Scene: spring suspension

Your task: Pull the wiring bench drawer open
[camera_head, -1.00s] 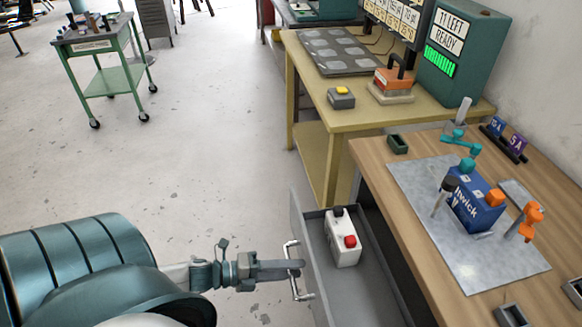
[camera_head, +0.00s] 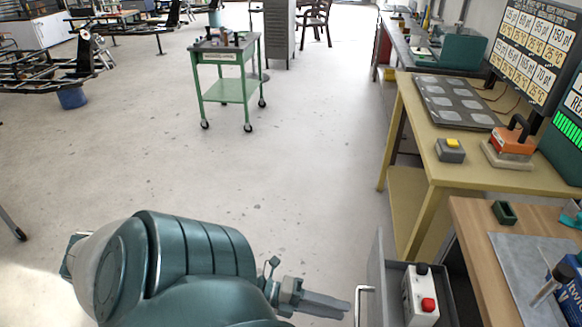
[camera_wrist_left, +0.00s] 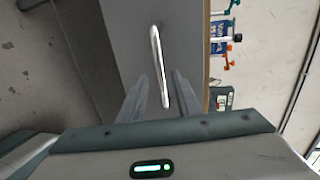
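The wiring bench (camera_head: 477,222) has a wooden top and stands at the lower right of the head view. Its grey drawer (camera_head: 377,268) is pulled out, with a white box with a red button (camera_head: 419,299) inside. A pale bar handle (camera_head: 359,308) is on the drawer front; it also shows in the left wrist view (camera_wrist_left: 157,55). My left gripper (camera_head: 347,306) is just short of the handle in the head view. In the left wrist view its two fingers (camera_wrist_left: 160,88) are spread, with the handle's end between or just beyond them. My right gripper is not in view.
A yellow table (camera_head: 432,178) with a grey pad (camera_head: 455,104) and a button box (camera_head: 450,150) stands behind the bench. A green trolley (camera_head: 228,90) is farther back.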

